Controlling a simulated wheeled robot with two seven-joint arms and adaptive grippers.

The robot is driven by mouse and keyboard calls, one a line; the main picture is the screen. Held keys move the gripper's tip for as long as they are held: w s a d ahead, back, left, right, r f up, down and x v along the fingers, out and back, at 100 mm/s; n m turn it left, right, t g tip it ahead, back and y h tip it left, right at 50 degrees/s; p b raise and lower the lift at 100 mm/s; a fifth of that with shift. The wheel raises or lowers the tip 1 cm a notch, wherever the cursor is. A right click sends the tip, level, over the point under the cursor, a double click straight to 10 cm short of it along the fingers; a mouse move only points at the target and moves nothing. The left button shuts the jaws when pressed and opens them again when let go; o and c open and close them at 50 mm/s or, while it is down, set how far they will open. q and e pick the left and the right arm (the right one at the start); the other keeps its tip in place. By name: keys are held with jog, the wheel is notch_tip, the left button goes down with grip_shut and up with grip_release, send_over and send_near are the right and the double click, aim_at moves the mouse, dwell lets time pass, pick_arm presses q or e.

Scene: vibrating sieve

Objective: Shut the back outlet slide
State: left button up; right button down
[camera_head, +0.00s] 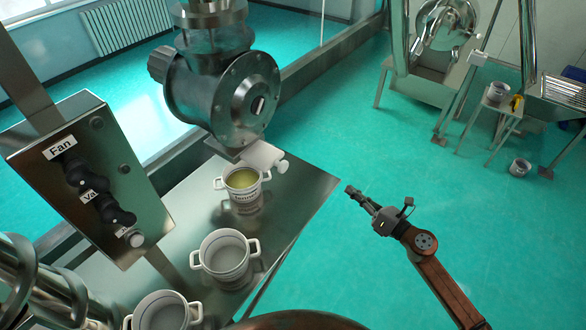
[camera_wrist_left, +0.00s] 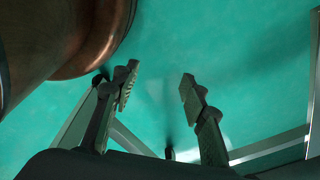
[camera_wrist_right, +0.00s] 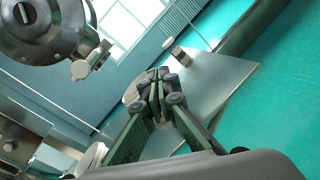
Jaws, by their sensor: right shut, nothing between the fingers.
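A pale outlet slide (camera_head: 262,156) with a round knob sticks out under the round metal housing (camera_head: 240,95), above the white pot (camera_head: 243,188) with yellow contents. The slide also shows in the right wrist view (camera_wrist_right: 90,62). How far it is pulled out, I cannot tell. My right gripper (camera_head: 352,192) is shut and empty, apart from the slide, to its right and over the green floor. In the right wrist view its fingertips (camera_wrist_right: 157,74) are together. My left gripper (camera_wrist_left: 157,84) shows only in the left wrist view, open and empty.
A steel table (camera_head: 290,205) carries the pots, including an empty two-handled pot (camera_head: 226,257) and another nearer pot (camera_head: 163,312). A control box (camera_head: 88,180) labelled "Fan" stands at left. Open floor lies around my right arm. Other metal equipment (camera_head: 440,60) stands at the back right.

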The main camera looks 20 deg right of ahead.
jog(key=s+a+r+n+g+y, duration=0.2)
jog(key=s+a+r+n+y, duration=0.25)
jog(key=a+r+n, duration=0.5)
jog(key=p, duration=0.7)
send_near(285, 167)
jog(key=shift+m+h, duration=0.35)
jog(key=x, duration=0.5)
jog(key=shift+w+a+r, duration=0.1)
jog(key=shift+a+r, duration=0.05)
jog(key=shift+a, duration=0.15)
jog(key=shift+w+a, duration=0.4)
jog(key=shift+w, duration=0.1)
pick_arm(q)
notch_tip(285, 167, up, 7)
jog(key=s, duration=0.1)
jog(key=shift+s, duration=0.2)
jog(key=shift+a, duration=0.15)
